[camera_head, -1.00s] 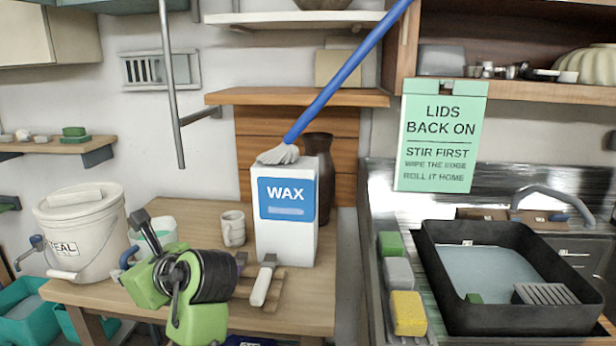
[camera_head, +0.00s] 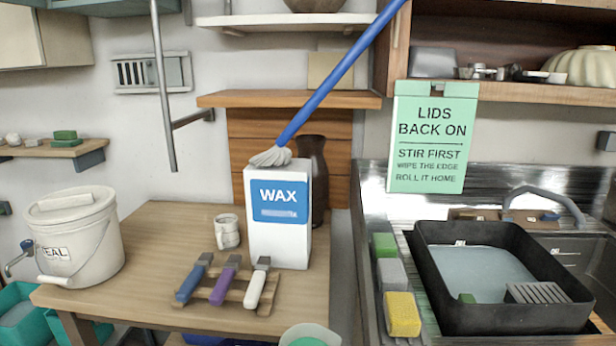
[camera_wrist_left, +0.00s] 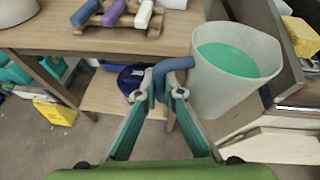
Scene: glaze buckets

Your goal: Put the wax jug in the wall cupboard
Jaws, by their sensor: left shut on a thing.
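A pale jug (camera_wrist_left: 235,82) with green contents and a blue handle (camera_wrist_left: 170,66) is at the right of the left wrist view. My left gripper (camera_wrist_left: 160,88) is shut on its handle. The jug's top also shows at the bottom edge of the head view (camera_head: 310,336), in front of the table; no label shows on it. A white box marked WAX (camera_head: 279,240) stands on the table. A pale wall cupboard (camera_head: 45,40) is at the upper left, cut by the frame. My right gripper is out of view.
On the wooden table (camera_head: 165,220) are a lidded bucket (camera_head: 75,245), a mug (camera_head: 227,231) and several coloured-handled tools. A blue pole (camera_head: 335,75) slants across the view. A metal rail (camera_head: 163,90) hangs near the cupboard. A black tray (camera_head: 440,305) is right.

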